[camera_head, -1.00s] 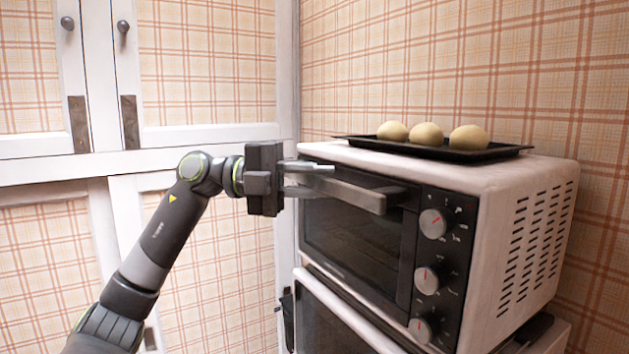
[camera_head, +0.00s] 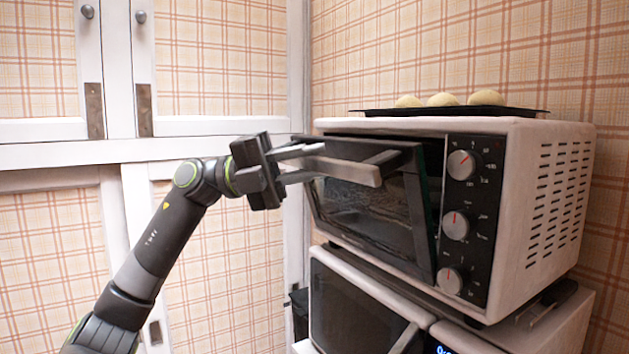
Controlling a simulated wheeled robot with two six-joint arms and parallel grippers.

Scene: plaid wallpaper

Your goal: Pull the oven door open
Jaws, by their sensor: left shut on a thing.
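The white oven (camera_head: 510,205) sits at the right, with a dark glass door (camera_head: 372,215) hinged at the bottom. The door is ajar: its top edge leans out from the oven front, leaving a gap beside the knob panel. A flat grey bar handle (camera_head: 350,171) runs along the top of the door. My left gripper (camera_head: 304,162) comes in from the left and is shut on the handle near its left end. The fingers lie above and below the bar. My right gripper is not in view.
A black tray (camera_head: 520,112) with three pale dough balls (camera_head: 444,99) rests on top of the oven. A second white appliance (camera_head: 430,318) stands beneath the oven. A white-framed cupboard (camera_head: 210,127) with plaid panels fills the left.

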